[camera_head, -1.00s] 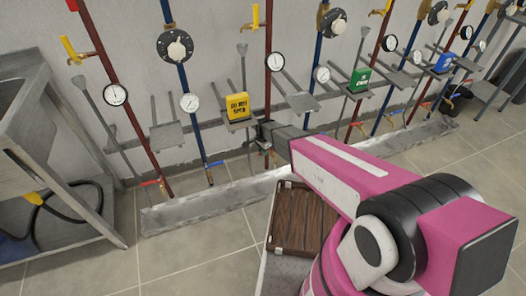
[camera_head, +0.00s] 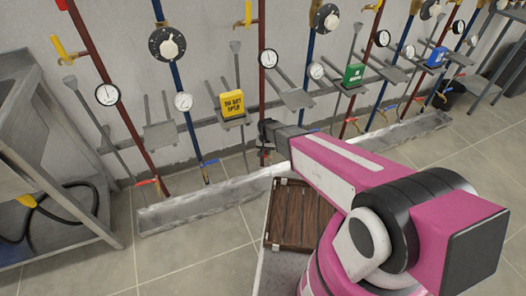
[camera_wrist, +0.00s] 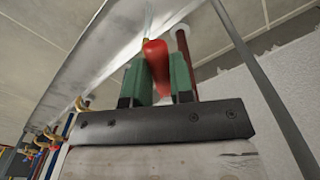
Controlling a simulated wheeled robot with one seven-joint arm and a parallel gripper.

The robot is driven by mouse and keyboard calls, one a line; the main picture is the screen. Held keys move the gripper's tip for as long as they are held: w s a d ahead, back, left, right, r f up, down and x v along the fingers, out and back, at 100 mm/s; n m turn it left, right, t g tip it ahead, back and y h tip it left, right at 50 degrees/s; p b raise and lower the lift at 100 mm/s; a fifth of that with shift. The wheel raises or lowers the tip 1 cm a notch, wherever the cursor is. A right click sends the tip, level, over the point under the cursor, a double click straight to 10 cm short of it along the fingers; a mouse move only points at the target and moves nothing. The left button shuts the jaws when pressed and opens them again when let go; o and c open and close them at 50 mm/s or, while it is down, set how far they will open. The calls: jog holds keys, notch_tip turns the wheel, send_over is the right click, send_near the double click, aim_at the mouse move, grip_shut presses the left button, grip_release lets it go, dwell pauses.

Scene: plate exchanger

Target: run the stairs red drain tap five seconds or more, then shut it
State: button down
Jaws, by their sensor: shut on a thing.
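My gripper (camera_wrist: 157,78) is shut on a red tap lever (camera_wrist: 156,62), which sits between its two green fingers in the wrist view. A thin pale streak (camera_wrist: 148,18), possibly running water, shows beyond the lever over the trough. In the head view my gripper (camera_head: 265,146) is at the lower end of a red pipe (camera_head: 262,95), just above the metal trough (camera_head: 190,208). It hides the tap there. The lever's exact angle cannot be told.
Another red-handled tap (camera_head: 147,183) and a blue-handled tap (camera_head: 208,163) are to the left. A yellow sign (camera_head: 232,104) and a green sign (camera_head: 353,75) stand on wall brackets. A metal bench (camera_head: 75,235) stands at left. A wooden crate (camera_head: 300,215) is beside my arm.

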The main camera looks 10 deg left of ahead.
jog(key=shift+w+d+n, duration=0.15)
jog(key=shift+d+n, duration=0.35)
jog(key=shift+n, duration=0.5)
jog(key=shift+w+d+n, duration=0.15)
jog(key=shift+d+n, duration=0.35)
jog(key=shift+n, duration=0.5)
jog(key=shift+w+d+n, duration=0.15)
jog(key=shift+d+n, duration=0.35)
jog(key=shift+n, duration=0.5)
jog(key=c, duration=1)
grip_release()
jog(key=shift+r, duration=0.1)
notch_tip(320, 180, up, 11)
jog(key=shift+f, duration=0.2)
